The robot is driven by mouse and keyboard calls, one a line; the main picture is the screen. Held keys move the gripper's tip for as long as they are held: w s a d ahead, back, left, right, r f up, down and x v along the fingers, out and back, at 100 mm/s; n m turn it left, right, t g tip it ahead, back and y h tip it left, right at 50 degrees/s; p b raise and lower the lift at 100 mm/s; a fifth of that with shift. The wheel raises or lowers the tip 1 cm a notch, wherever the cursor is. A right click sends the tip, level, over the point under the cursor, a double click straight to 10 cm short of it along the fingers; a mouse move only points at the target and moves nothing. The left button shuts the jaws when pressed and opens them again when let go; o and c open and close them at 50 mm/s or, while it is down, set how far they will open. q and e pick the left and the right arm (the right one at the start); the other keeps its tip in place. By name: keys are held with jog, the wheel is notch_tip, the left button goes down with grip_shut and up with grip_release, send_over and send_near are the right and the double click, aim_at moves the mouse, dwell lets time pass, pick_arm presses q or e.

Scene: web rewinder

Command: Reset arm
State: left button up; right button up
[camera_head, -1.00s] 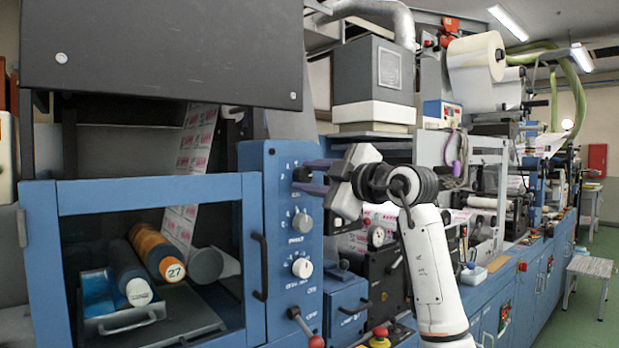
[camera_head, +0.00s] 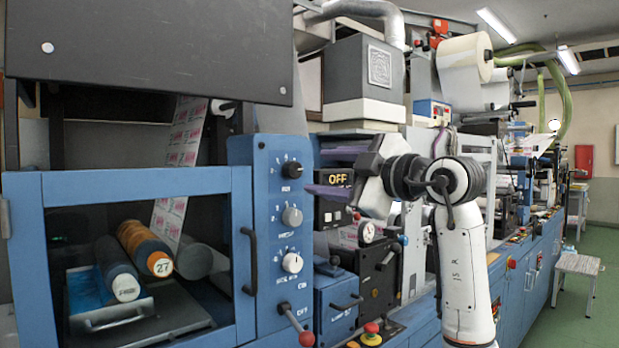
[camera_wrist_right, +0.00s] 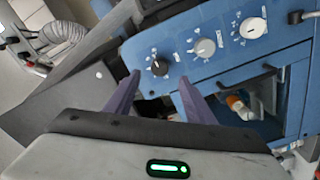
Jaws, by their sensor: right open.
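My right arm (camera_head: 463,262) comes up from the lower right of the head view and bends left at a dark elbow. My right gripper (camera_head: 315,170) has purple fingers spread apart and holds nothing. Its tips are by the right edge of the blue control panel (camera_head: 268,210). In the right wrist view the open fingers (camera_wrist_right: 158,77) point toward that panel, with the black knob (camera_wrist_right: 160,67) showing between the tips. I cannot tell whether they touch anything. My left gripper is not in view.
The panel carries several knobs and a red-tipped lever (camera_head: 305,338). A dark box reading OFF (camera_head: 338,180) shows behind the fingers. A blue-framed window (camera_head: 138,182) is at the left. Green floor (camera_head: 592,310) is open at the right, beside a small stool (camera_head: 578,266).

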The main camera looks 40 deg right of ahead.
jog(key=shift+s+d, duration=0.1)
jog(key=shift+s, duration=1.1)
